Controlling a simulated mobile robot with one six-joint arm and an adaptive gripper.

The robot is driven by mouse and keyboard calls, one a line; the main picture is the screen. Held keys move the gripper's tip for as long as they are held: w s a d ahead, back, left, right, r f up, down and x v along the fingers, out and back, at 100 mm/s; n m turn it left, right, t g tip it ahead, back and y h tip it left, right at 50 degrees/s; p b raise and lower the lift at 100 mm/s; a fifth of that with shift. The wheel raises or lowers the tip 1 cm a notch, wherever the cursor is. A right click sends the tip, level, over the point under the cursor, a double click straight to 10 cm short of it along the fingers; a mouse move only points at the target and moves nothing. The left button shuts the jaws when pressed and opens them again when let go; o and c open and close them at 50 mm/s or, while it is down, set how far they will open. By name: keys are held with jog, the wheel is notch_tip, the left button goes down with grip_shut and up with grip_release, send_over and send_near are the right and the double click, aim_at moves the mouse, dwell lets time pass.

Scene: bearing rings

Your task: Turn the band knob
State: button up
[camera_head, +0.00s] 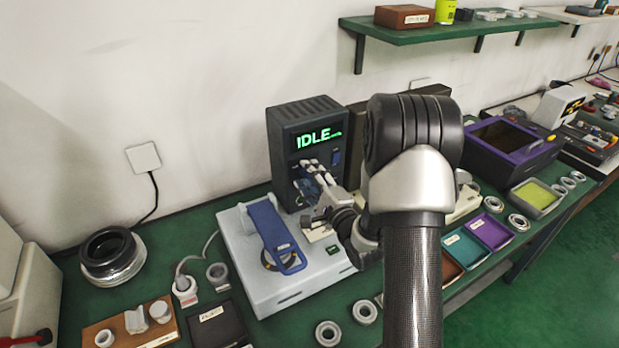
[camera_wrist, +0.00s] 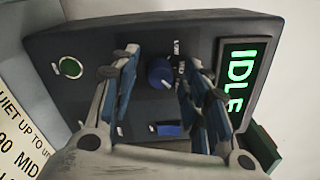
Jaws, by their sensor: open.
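The band knob (camera_wrist: 160,73) is a round dark-blue knob with a pale mark, on the front panel of a dark box (camera_head: 280,133) with a lit green IDLE display (camera_wrist: 236,80). In the wrist view the knob lies between the fingers of my gripper (camera_wrist: 158,85), seen beyond the tips. The fingers are apart, with blue pads, and hold nothing. Whether they touch the panel cannot be told. In the head view my gripper (camera_head: 312,172) is at the box's front, and it hides the knob.
A blue rectangular switch (camera_wrist: 168,129) and a round green button (camera_wrist: 71,67) are on the same panel. A grey machine with a blue handle (camera_head: 272,232) stands in front of the box. Bearing rings (camera_head: 328,333) and small trays (camera_head: 490,231) lie on the green bench.

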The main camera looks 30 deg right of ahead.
jog(key=s, duration=1.2)
jog(key=shift+d+f, duration=0.15)
jog(key=shift+f, duration=0.05)
jog(key=shift+w, duration=0.1)
